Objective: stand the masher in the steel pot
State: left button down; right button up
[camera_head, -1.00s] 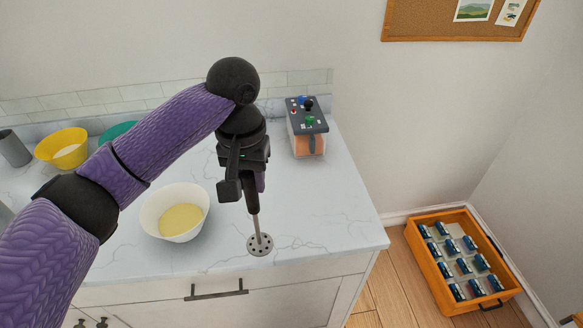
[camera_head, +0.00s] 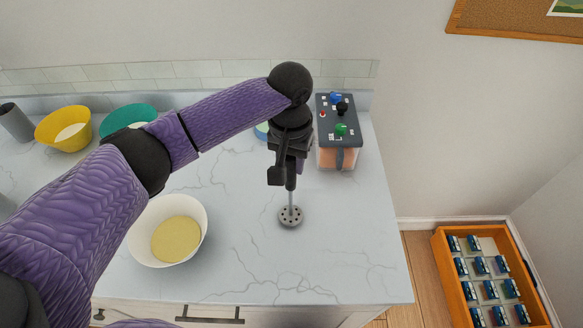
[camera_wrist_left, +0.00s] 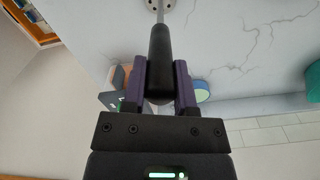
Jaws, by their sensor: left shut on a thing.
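The masher (camera_head: 291,215) has a dark handle, a thin metal shaft and a round grey head with holes. My left gripper (camera_head: 290,170) is shut on its handle and holds it upright, head down, over the counter right of the white bowl. I cannot tell whether the head touches the counter. In the left wrist view, the black handle (camera_wrist_left: 160,55) sits between the two purple fingers. A grey cylinder (camera_head: 16,122) stands at the far left of the counter; it may be the steel pot, and its inside is not clearly visible. My right gripper is out of view.
A white bowl (camera_head: 190,208) with yellow contents stands at front left. A yellow bowl (camera_head: 52,138) and a teal bowl (camera_head: 130,112) stand at the back left. A grey-topped box with knobs (camera_head: 338,135) is close right of my gripper. The front right counter is clear.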

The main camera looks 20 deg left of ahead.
pick_arm(q)
jog(key=shift+f, duration=0.5)
jog(key=shift+r, duration=0.1)
jog(key=shift+c, duration=2)
grip_release()
notch_tip(320, 180, up, 12)
jog(key=shift+p, duration=0.7)
